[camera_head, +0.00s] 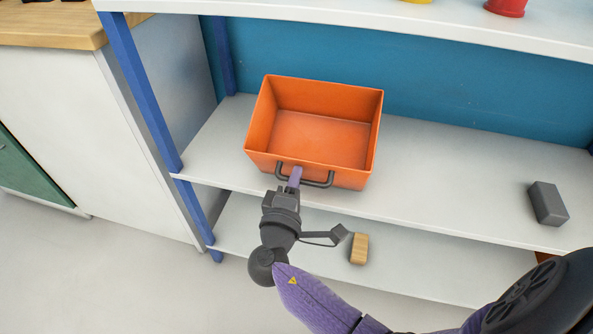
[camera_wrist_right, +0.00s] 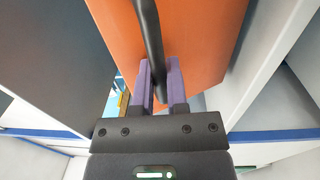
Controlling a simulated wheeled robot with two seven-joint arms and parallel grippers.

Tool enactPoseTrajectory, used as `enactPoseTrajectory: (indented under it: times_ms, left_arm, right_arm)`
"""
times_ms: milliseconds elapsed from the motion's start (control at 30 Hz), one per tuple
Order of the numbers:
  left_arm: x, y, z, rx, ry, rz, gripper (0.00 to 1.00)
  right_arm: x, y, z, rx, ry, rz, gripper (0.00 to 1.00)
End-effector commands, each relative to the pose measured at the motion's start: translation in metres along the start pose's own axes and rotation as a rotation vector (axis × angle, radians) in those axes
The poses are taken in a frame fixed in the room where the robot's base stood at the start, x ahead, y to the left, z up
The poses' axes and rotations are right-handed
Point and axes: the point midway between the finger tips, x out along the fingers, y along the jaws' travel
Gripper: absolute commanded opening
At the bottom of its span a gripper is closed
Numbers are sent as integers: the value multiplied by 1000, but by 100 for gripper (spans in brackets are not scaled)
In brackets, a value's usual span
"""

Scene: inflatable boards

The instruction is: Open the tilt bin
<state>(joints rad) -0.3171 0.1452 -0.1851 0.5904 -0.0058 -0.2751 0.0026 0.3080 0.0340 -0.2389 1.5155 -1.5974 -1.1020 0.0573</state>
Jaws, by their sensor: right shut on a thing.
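The orange tilt bin (camera_head: 320,140) sits on the white shelf, with its open top and empty inside facing up toward me. A dark grey handle (camera_head: 318,184) is on its front wall. My right gripper (camera_head: 295,176) is at the left part of this handle. In the right wrist view the bin's orange wall (camera_wrist_right: 195,35) fills the middle, and the handle bar (camera_wrist_right: 150,40) runs down between the purple fingers of my right gripper (camera_wrist_right: 160,80), which is shut on it. My left gripper is not in view.
A grey block (camera_head: 547,203) lies on the same shelf (camera_head: 440,190) at the right. A wooden block (camera_head: 359,249) is on the lower shelf. A blue post (camera_head: 140,90) stands left of the bin.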

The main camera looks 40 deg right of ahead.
Motion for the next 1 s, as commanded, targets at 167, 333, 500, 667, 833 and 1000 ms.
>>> enactPoseTrajectory:
  times_ms: [167,333,500,667,833,1000]
  left_arm:
    - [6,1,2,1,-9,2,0]
    - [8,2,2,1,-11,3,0]
    - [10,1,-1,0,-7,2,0]
    - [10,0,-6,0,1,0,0]
    - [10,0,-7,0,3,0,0]
    - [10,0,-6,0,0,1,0]
  right_arm:
    - [-9,-11,0,-2,0,-6,0]
    - [-14,-15,0,-2,0,-6,0]
    - [-16,-17,0,-2,0,-6,0]
    - [-16,-17,0,-2,-1,-6,0]
    - [-16,-17,0,-2,-1,-6,0]
    - [-16,-16,0,-2,-1,-5,29]
